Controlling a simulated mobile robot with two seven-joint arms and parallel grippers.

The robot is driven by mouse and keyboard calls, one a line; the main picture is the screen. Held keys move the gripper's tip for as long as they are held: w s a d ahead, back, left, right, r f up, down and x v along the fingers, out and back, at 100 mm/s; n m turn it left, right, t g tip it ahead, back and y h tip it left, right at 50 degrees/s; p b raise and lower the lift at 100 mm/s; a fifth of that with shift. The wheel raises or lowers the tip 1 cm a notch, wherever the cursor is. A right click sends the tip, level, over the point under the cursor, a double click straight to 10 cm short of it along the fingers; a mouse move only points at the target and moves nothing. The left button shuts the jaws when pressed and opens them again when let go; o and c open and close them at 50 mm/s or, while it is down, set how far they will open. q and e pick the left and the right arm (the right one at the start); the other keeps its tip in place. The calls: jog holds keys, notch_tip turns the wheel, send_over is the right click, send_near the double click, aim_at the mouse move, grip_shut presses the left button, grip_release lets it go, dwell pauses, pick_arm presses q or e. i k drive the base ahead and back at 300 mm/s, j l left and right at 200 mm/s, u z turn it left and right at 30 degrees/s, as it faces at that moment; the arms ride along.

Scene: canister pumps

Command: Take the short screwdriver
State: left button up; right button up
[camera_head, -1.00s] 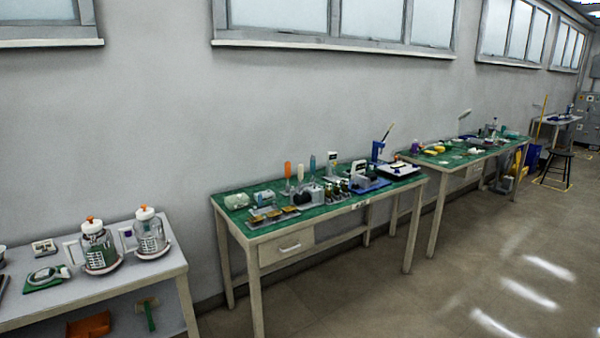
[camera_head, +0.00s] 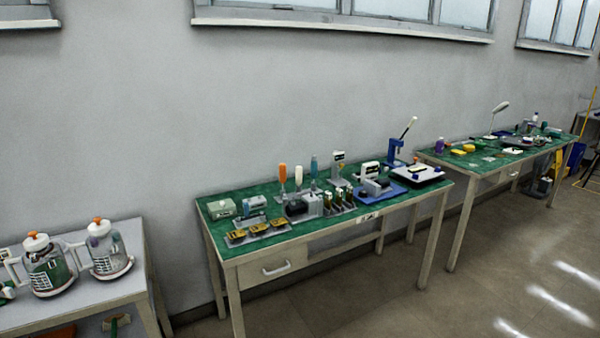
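On the green-topped middle table (camera_head: 340,222), an orange-handled tool (camera_head: 283,174) stands upright toward the back. A white-handled tool (camera_head: 299,176) stands just right of it, and a blue-teal upright item (camera_head: 314,166) is right of that. They look like screwdrivers in a holder, but they are too small to tell which one is short. Neither of my grippers is in view.
The middle table also holds yellow parts in a tray (camera_head: 259,229), a grey block device (camera_head: 303,206) and a blue press (camera_head: 396,152). A white table (camera_head: 112,290) with two canisters stands at left. Another green-topped table (camera_head: 497,163) is at right. Open floor lies in front.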

aim_at(299, 170)
jog(key=i+l+u, duration=0.1)
jog(key=i+l, duration=0.6)
jog(key=i+l+u, duration=0.15)
jog(key=i+l, duration=0.5)
jog(key=l, duration=0.25)
jog(key=i+l+u, duration=0.15)
jog(key=i+l, duration=0.45)
jog(key=l, duration=0.25)
jog(key=u, duration=0.05)
